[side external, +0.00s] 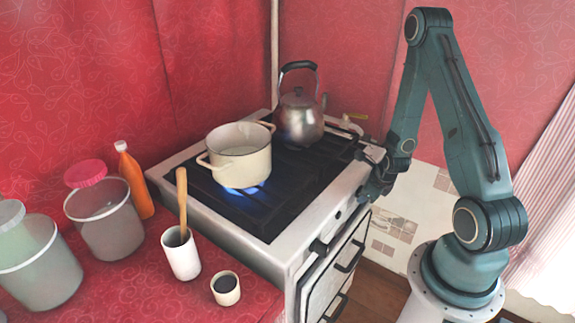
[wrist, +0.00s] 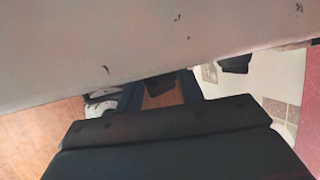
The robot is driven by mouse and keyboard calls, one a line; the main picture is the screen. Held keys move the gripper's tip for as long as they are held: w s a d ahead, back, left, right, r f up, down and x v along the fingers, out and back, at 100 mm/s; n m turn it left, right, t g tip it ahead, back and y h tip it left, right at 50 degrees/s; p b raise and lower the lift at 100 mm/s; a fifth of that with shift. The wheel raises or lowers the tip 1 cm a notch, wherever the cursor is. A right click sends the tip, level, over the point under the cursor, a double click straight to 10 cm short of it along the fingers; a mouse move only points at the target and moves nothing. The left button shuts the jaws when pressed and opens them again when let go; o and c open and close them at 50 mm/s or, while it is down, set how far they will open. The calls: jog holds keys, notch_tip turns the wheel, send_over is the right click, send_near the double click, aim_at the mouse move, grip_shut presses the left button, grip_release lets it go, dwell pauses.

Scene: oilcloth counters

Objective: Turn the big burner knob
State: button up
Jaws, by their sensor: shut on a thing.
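The white stove (side external: 225,228) stands in the middle of the side external view, with its control panel facing the arm. My gripper (side external: 366,192) is at the upper right part of that panel and covers what it grips there. In the wrist view my gripper (wrist: 160,92) has its two dark fingers closed around a dark piece, the big burner knob (wrist: 159,85), just below the stove's pale, chipped edge. The knob's turned angle cannot be made out. Blue flame (side external: 243,188) shows under the cream pot (side external: 240,158).
A metal kettle (side external: 299,115) stands on the back burner. Oven door handles (side external: 350,257) jut out below the panel. A white cup with a wooden spoon (side external: 181,255), a small cup (side external: 226,288), an orange bottle (side external: 134,182) and tubs (side external: 103,225) stand on the red counter.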

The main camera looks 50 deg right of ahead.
jog(key=shift+a+n+h, duration=0.15)
jog(key=shift+n+h, duration=0.15)
jog(key=shift+h, duration=0.9)
jog(key=o, duration=1)
jog(key=shift+d+y, duration=0.2)
jog(key=shift+y, duration=0.6)
